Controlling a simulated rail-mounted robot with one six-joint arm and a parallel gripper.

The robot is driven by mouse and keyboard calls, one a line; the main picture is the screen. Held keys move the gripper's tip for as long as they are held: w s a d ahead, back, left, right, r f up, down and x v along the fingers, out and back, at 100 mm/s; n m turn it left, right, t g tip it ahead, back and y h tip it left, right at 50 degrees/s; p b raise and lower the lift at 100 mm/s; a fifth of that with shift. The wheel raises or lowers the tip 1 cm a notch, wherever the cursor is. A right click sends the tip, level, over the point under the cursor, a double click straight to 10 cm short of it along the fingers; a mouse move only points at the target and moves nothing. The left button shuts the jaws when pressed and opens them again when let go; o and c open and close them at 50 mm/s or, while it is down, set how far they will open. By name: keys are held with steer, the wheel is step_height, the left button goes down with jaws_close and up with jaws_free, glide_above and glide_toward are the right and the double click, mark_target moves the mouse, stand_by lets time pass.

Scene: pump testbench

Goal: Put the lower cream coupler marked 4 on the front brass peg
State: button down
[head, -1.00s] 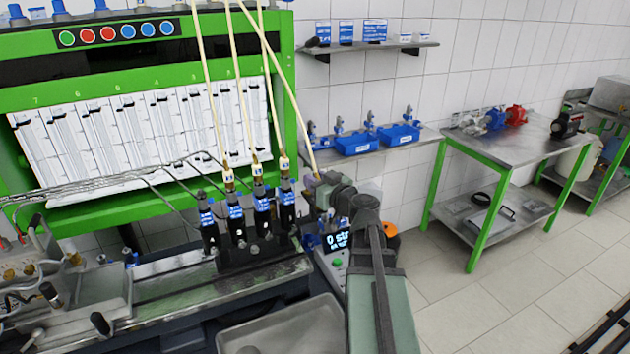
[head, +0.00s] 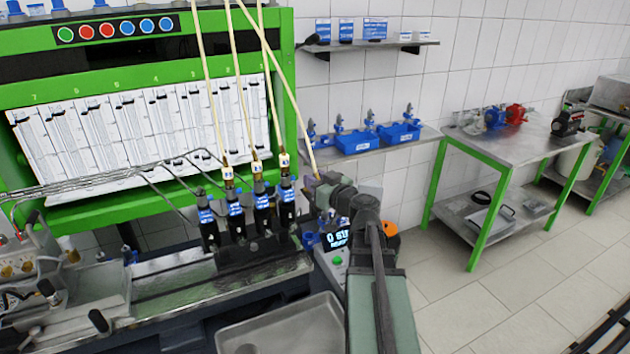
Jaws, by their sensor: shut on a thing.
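My arm reaches away from me, and my gripper (head: 316,182) is at its far end, right of the row of black injectors. It is shut at the lower end of a cream hose (head: 290,100). The coupler there is mostly hidden by the gripper and wrist, and its mark cannot be read. I cannot make out the front brass peg; the area beyond my wrist is hidden.
Black injectors with blue labels (head: 236,214) stand on the bench rail, close left of my gripper. A small display box (head: 336,245) is beside my forearm. A grey tray (head: 285,330) lies in front. Blue bins (head: 357,143) sit on the wall shelf behind.

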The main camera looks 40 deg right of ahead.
steer(key=shift+f+b, duration=0.45)
steer(key=shift+f+b, duration=0.55)
steer(key=shift+b, duration=0.05)
stand_by(0.9)
steer(key=c, duration=1.2)
jaws_free()
